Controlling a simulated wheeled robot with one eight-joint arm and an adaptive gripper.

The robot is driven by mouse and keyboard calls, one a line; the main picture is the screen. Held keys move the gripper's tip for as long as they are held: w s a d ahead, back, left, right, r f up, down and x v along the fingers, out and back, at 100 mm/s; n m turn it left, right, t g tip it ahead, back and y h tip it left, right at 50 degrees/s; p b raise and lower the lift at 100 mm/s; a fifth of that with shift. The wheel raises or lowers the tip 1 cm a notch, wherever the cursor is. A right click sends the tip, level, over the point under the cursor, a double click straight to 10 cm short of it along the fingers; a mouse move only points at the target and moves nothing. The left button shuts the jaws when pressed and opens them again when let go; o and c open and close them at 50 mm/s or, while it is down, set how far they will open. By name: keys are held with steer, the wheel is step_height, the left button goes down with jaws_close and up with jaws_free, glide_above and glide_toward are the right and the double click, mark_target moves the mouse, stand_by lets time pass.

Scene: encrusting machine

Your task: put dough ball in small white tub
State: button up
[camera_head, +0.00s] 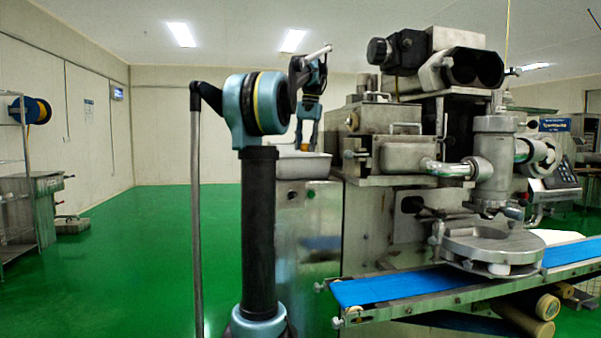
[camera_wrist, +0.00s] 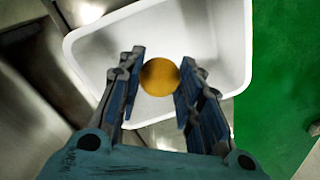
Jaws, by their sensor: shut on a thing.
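The dough ball (camera_wrist: 160,77) is round and golden brown in the wrist view. My gripper (camera_wrist: 163,68) is shut on it, with one blue finger on each side. The small white tub (camera_wrist: 221,80) lies below the gripper and ball in the wrist view, with its pale floor and rim showing around them. In the head view my gripper (camera_head: 304,143) points down just over the white tub (camera_head: 304,167), which sits on the metal machine's left part.
The large metal machine (camera_head: 394,160) stands right of the tub. A blue conveyor belt (camera_head: 390,289) runs across its front, under a round metal plate (camera_head: 490,245). Open green floor (camera_head: 150,270) lies to the left. A steel shelf (camera_head: 18,190) stands at the far left.

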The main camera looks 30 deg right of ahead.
steer(key=shift+f, duration=0.85)
steer(key=o, duration=1.1)
steer(key=r, duration=0.8)
steer(key=d+r, duration=0.1)
steer(key=r, duration=0.3)
steer(key=shift+s, duration=0.4)
